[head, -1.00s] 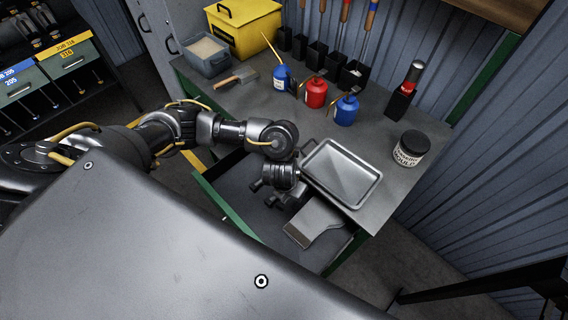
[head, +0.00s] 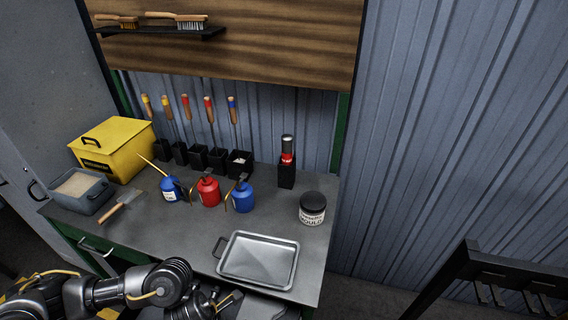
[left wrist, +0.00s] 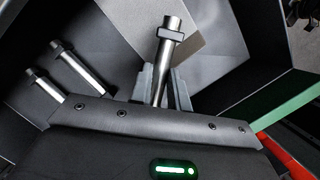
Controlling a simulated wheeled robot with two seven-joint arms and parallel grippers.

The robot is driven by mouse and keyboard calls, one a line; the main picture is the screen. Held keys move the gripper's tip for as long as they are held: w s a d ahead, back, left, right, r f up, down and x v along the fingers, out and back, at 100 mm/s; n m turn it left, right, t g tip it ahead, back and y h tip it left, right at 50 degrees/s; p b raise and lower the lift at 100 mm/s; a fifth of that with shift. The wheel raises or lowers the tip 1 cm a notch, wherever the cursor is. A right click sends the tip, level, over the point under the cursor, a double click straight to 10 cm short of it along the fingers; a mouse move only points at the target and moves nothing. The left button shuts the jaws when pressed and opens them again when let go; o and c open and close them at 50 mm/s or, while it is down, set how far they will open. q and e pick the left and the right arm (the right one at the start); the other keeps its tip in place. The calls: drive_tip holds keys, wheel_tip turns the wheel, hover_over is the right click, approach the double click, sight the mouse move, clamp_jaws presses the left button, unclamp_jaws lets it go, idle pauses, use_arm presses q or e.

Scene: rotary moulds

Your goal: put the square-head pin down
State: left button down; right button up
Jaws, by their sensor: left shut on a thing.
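In the left wrist view my left gripper (left wrist: 162,88) is shut on the square-head pin (left wrist: 164,58), a steel shaft with a dark square block near its top end. The pin stands out from between the fingers, tilted slightly right. Two other steel pins lie to its left, one nearer (left wrist: 82,70) and one farther left (left wrist: 46,86). Behind them is the dark inside of an open drawer with a green edge (left wrist: 272,112). In the head view my left arm comes in at the bottom left; its gripper and the pin cannot be made out there. My right gripper is not in view.
On the bench (head: 150,235) are a metal tray (head: 258,262) near the front edge, a mould jar (head: 312,208), blue and red oil cans (head: 208,190), a brush (head: 122,207), a grey bin (head: 82,190) and a yellow box (head: 115,150). A black frame (head: 455,275) stands lower right.

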use_arm(q)
drive_tip(key=s+d+r+m+g+b, duration=0.1)
drive_tip(key=s+d+r+m+g, duration=0.25)
drive_tip(key=m, duration=0.65)
drive_tip(key=w+d+r+m+g+y+b, duration=0.1)
drive_tip(key=w+d+r+m+y+b, duration=0.15)
drive_tip(key=w+r+m, duration=0.35)
drive_tip(key=w+d+r+m+y+b, duration=0.1)
drive_tip(key=w+d+r+m+b, duration=0.15)
drive_tip(key=r+m, duration=0.55)
drive_tip(key=w+a+r+n+t+h, duration=0.1)
drive_tip(key=w+a+n+h, duration=0.2)
drive_tip(key=w+a+n, duration=0.3)
drive_tip(key=shift+w+a+n+b, duration=0.2)
drive_tip(key=shift+a+n+b, duration=0.2)
drive_tip(key=shift+a+n, duration=3.45)
drive_tip(key=shift+w+a+m, duration=0.1)
drive_tip(key=shift+a+m, duration=1.1)
drive_tip(key=shift+m, duration=0.05)
